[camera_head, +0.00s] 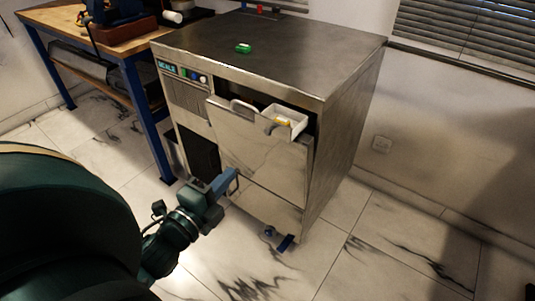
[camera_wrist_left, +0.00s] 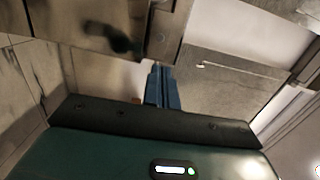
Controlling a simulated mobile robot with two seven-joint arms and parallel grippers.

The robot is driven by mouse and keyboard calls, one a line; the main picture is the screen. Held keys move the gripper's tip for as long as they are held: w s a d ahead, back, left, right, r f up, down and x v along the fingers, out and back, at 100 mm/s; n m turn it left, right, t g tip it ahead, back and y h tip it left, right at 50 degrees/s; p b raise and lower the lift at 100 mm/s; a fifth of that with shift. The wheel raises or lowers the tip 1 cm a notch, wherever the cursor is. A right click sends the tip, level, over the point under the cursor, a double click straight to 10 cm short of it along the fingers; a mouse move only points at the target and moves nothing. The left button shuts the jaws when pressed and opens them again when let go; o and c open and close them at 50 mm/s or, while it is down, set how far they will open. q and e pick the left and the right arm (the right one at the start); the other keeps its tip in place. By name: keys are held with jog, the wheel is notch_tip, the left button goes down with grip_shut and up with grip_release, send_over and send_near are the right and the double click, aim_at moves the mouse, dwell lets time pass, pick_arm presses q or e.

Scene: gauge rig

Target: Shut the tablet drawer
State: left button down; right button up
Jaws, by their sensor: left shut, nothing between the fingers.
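The steel machine (camera_head: 345,110) has a large front panel (camera_head: 255,150) that stands out from the body and leans forward at its top. Behind its top edge a white open tray (camera_head: 290,118) with something yellow in it shows at the right; I take this tray to be the tablet drawer, standing partly out. Its lower part is hidden by the panel. My left gripper (camera_head: 230,184) is shut and empty, low in front of the panel, below and left of the tray. In the left wrist view its blue fingers (camera_wrist_left: 163,88) are together, close to grey metal surfaces; contact cannot be told.
A green object (camera_head: 244,48) lies on the machine's top. A workbench (camera_head: 120,45) with blue legs stands at the left. A blue piece (camera_head: 286,243) is near the floor at the machine's front right. The tiled floor (camera_head: 380,260) is clear at the right.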

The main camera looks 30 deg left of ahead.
pick_arm(q)
send_near(275, 128)
jog(key=w, duration=0.2)
jog(key=w+a, duration=0.1)
jog(key=w, duration=0.1)
jog(key=shift+w+a+f, duration=0.1)
jog(key=shift+w+f, duration=0.1)
jog(key=shift+w, duration=0.1)
jog(key=w, duration=0.9)
jog(key=shift+d, duration=0.35)
